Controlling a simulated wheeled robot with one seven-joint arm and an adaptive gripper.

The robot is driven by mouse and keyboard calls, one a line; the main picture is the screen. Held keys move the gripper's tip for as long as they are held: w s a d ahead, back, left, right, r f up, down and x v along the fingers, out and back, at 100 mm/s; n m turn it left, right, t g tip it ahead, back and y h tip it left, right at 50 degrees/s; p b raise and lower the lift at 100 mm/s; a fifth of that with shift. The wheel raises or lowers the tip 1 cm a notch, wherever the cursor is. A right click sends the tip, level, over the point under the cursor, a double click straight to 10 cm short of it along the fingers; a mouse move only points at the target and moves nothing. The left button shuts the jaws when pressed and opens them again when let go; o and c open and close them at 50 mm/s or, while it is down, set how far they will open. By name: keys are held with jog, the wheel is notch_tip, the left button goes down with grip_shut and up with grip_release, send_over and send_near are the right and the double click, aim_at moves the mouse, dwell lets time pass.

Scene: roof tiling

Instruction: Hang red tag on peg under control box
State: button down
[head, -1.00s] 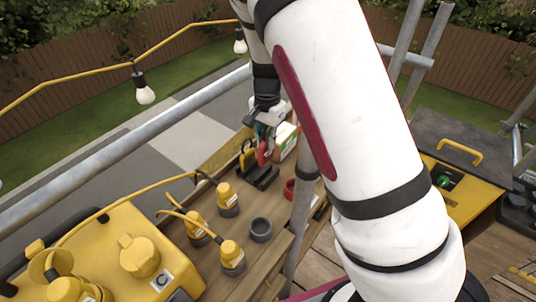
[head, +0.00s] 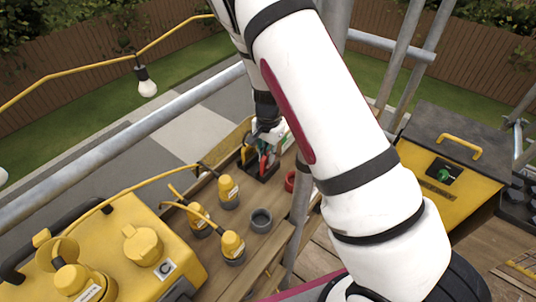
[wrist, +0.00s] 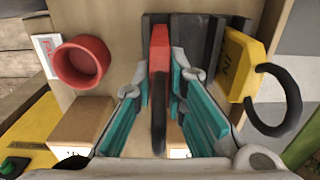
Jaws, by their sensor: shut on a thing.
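The red tag (wrist: 159,58), seen edge-on with a dark loop, stands between the teal-padded fingers of my gripper (wrist: 160,95) in the wrist view. My gripper is shut on it. In the head view, my gripper (head: 266,142) and the red tag (head: 263,164) are at the black rack (head: 262,176) on the wooden bench. Whether the tag touches the rack is unclear. The yellow control box (head: 470,196) with a green knob stands at the right. Its peg cannot be made out.
A yellow tag (wrist: 238,62) with a black ring sits close right of my gripper. A red cup (wrist: 82,62) is on the left. Several yellow plugs (head: 228,188) and a grey cup (head: 261,220) stand on the bench. A vertical pole (head: 299,205) rises close to the bench.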

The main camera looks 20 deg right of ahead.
jog(key=shift+f, duration=0.25)
jog(key=c, duration=1.6)
grip_release()
notch_tip(320, 180, up, 14)
jog(key=shift+b, duration=0.45)
jog(key=shift+s, duration=0.1)
